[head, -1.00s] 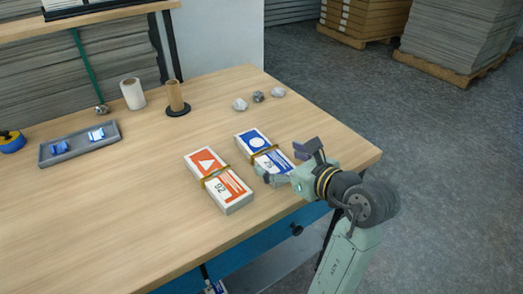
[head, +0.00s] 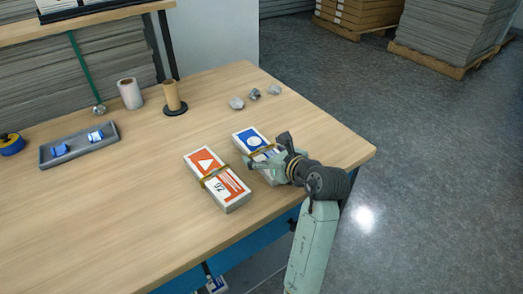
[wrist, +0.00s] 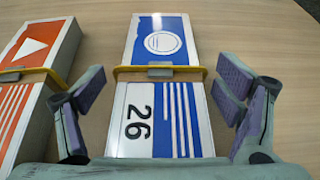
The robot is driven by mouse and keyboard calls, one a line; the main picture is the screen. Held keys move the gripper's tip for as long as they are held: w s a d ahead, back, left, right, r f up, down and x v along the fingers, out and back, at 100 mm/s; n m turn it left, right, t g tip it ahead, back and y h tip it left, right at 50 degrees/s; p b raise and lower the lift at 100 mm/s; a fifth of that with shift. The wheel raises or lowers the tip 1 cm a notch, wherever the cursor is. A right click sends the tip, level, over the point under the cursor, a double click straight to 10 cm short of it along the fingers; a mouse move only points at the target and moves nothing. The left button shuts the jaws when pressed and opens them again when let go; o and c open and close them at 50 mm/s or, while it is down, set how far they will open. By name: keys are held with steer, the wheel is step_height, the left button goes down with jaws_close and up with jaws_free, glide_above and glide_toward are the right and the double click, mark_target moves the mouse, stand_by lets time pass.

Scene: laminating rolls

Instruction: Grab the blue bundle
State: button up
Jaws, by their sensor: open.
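The blue bundle (head: 251,140) is a blue-and-white block with a yellow band around it, lying flat on the wooden table. In the wrist view the blue bundle (wrist: 160,100) shows a white circle and the number 26. My gripper (head: 267,160) is over its near part. In the wrist view my gripper (wrist: 160,95) is open, with one finger on each side of the bundle. The left finger is between it and the orange bundle. I cannot tell whether the fingers touch it.
The orange bundle (head: 218,180), also banded, lies just left of the blue one. A grey tray (head: 58,160) with blue items, a white roll (head: 130,93) and a brown roll on a stand (head: 173,96) are farther back. Crumpled lumps (head: 254,94) lie behind.

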steer(key=shift+w, duration=0.1)
steer(key=c, duration=1.5)
